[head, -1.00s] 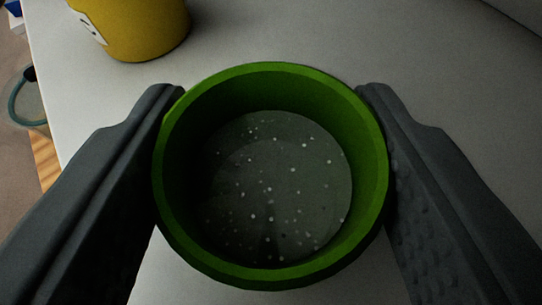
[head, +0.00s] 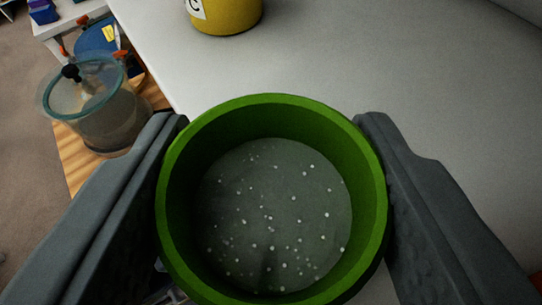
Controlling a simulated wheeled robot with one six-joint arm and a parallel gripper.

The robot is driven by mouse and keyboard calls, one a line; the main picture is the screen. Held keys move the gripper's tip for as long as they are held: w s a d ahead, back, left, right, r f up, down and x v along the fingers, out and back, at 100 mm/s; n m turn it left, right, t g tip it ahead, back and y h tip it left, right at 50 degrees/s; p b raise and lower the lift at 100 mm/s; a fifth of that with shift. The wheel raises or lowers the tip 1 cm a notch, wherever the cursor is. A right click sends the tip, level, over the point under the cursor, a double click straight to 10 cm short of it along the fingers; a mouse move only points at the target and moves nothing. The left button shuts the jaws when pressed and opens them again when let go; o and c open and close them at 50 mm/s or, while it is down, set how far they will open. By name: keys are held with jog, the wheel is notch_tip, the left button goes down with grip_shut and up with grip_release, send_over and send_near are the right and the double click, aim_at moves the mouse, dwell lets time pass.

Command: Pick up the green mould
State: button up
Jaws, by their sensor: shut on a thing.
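The green mould (head: 272,101) is a round open cup in the lower middle of the head view. It holds a dark grey, clear-looking filling with several small white specks. My gripper (head: 270,122) is shut on the mould, with one dark grey finger against its left side and one against its right side. The mould appears held above the white surface. Its underside is hidden.
A yellow container (head: 226,14) with a white label stands on the white table (head: 330,55) at the top. A clear vessel with a teal rim (head: 92,108) stands on a wooden surface (head: 68,150) at left. The table's middle right is clear.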

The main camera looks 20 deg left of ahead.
jog(key=s+d+f, duration=0.1)
jog(key=s+d, duration=0.1)
jog(key=s, duration=0.4)
jog(key=s+d+f, duration=0.1)
jog(key=s+d, duration=0.1)
jog(key=s, duration=0.4)
jog(key=shift+s+d, duration=0.3)
jog(key=shift+s, duration=0.1)
jog(key=shift+a, duration=0.1)
